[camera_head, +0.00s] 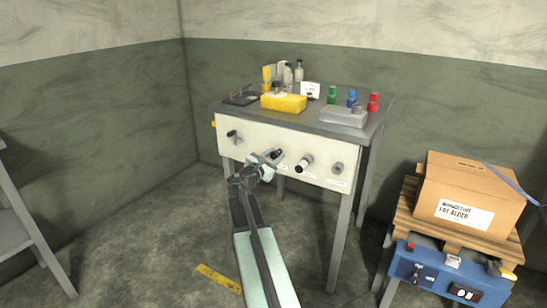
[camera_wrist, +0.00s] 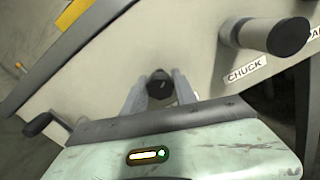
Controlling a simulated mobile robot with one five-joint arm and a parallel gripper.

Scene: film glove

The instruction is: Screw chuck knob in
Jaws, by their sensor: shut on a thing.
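The long round knob (camera_wrist: 275,37) has a pale shaft and dark end, and sticks far out of the cream front panel (camera_head: 252,141) in the wrist view, with the "CHUCK" label (camera_wrist: 246,70) just below its base. It also shows in the head view (camera_head: 304,164), right of my gripper (camera_head: 270,157). In the wrist view my gripper (camera_wrist: 160,90) is shut on a different, dark knob (camera_wrist: 160,84) left of the CHUCK label. The long knob stands apart from my fingers. Any label under the held knob is hidden.
A dark handle (camera_head: 232,134) sits left on the panel and another knob (camera_head: 337,168) sits right. The bench top (camera_head: 305,121) carries a yellow box (camera_head: 284,103), a grey box (camera_head: 343,116) and coloured bottles. A cardboard box (camera_head: 465,195) on a pallet stands at right.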

